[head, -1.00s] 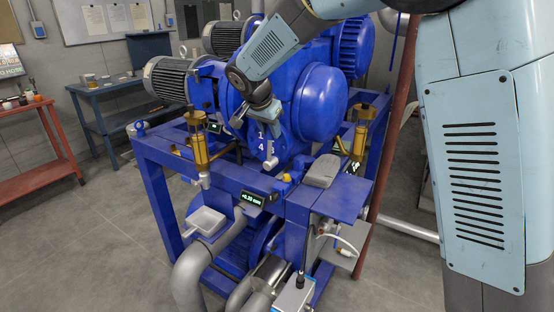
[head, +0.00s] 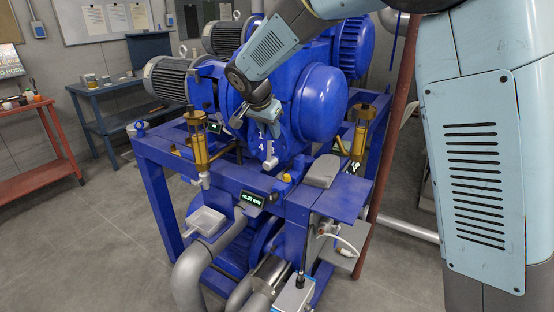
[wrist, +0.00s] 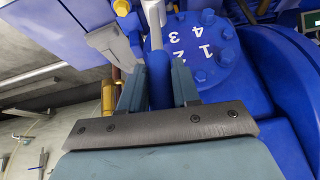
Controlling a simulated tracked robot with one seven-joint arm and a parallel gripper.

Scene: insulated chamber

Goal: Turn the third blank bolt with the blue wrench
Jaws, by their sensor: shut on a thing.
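My gripper (wrist: 158,92) is shut on the blue handle of the wrench (wrist: 159,78); its pale metal shank runs up out of the top of the wrist view. The wrench's far end is cut off there, so I cannot tell from this view whether it sits on a bolt. A round blue flange (wrist: 211,68) beside it has white numbers 1 to 4 and several blue bolts (wrist: 230,33) around its rim. In the head view my gripper (head: 262,106) is in front of the blue pump, above the numbers; a grey metal piece (head: 270,161) shows below them.
A large blue pump housing (head: 320,100) stands right of my gripper. Brass-coloured cylinders (head: 199,150) rise at left and right of the blue frame (head: 240,178). A small display (head: 253,200) and grey pipes are below. A grey plate (wrist: 112,45) is close left of the wrench.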

